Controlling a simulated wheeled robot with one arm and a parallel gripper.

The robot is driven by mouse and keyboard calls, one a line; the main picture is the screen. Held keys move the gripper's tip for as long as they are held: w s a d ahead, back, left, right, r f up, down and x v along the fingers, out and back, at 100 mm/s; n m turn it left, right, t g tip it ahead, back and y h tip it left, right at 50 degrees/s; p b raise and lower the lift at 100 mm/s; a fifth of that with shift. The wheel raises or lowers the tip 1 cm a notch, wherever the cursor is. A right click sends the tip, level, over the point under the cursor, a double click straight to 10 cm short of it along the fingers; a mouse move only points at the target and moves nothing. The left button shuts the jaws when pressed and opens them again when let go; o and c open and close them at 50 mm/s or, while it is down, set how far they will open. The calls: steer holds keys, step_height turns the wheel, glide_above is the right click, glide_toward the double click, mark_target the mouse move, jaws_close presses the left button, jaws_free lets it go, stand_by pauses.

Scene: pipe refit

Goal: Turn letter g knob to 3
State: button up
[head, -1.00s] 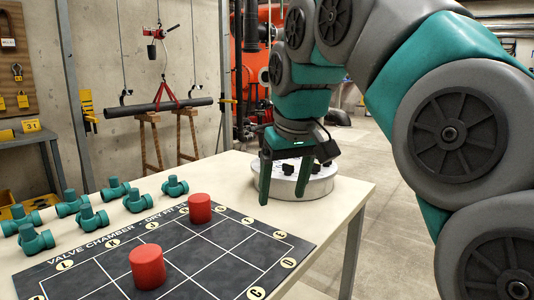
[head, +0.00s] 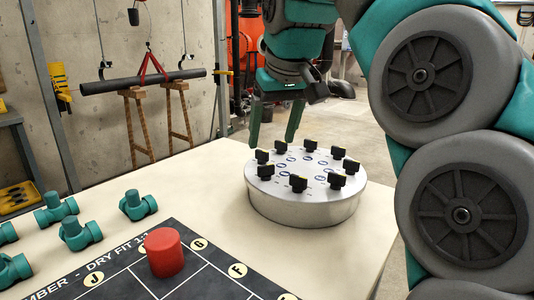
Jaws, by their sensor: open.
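A round silver dial box (head: 304,205) stands on the cream table (head: 204,175) near its right side. Several black knobs, such as the front one (head: 298,184), stand in a ring on its top, with small blue marks inside the ring. The marks are too small to read, so I cannot tell which knob is letter g or where it points. My gripper (head: 271,142) is open and empty. Its two teal fingers point down above and behind the far left rim of the box, apart from the knobs as far as I can see.
A black mat (head: 120,290) with lettered yellow circles lies in front, with a red cylinder (head: 165,252) on it. Several teal pipe fittings (head: 138,204) stand at left. The table between fittings and box is clear. A dark pipe (head: 150,80) hangs behind over wooden trestles.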

mark_target(266, 166)
steer(key=shift+a+f, duration=0.1)
steer(key=shift+f, duration=0.6)
steer(key=shift+x, duration=3.05)
steer(key=shift+c, duration=0.3)
steer(key=shift+w, duration=0.1)
jaws_close()
